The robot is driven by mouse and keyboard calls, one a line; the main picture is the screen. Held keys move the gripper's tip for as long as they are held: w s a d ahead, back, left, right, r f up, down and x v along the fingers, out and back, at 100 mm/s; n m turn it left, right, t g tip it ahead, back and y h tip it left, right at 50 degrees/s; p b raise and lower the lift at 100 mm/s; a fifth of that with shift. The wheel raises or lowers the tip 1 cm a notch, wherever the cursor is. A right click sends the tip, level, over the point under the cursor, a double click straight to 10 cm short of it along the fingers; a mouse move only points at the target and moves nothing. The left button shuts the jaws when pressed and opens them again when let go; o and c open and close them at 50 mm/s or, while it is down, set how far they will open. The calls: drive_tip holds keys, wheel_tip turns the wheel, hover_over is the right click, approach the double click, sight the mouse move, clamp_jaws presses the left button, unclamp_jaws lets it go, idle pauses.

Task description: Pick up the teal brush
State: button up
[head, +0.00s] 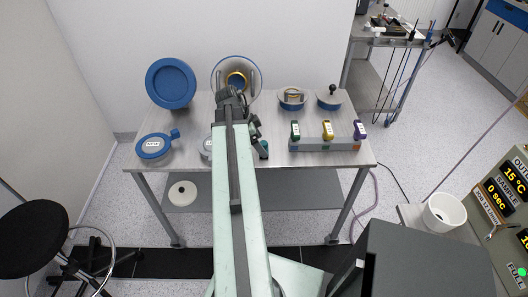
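A small dark item with a teal end (263,149) lies on the metal table (190,122), just right of my arm. It looks like the teal brush, but my arm hides part of it and its full shape does not show. My gripper (230,92) is at the far end of my pale green arm, over the back part of the table, above and left of the teal end. It is small and dark here, and its fingers cannot be made out. Nothing is clearly seen in it.
A rack (322,146) with green, yellow and purple handled pieces stands right. Behind it are two round pots (292,98) (330,98). A blue disc (171,83), a blue-rimmed item (154,147) and a round holder (237,75) stand left and back. A stool (35,237) is far left.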

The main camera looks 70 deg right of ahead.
sight(263, 143)
drive_tip(key=b+x, duration=0.2)
drive_tip(key=x, duration=0.1)
drive_tip(key=shift+f, duration=0.35)
drive_tip(key=shift+r, duration=0.15)
drive_tip(key=c, duration=1.5)
drive_tip(key=shift+c, duration=0.2)
wheel_tip(263, 143, up, 10)
drive_tip(key=p, duration=1)
drive_tip(key=shift+r, duration=0.15)
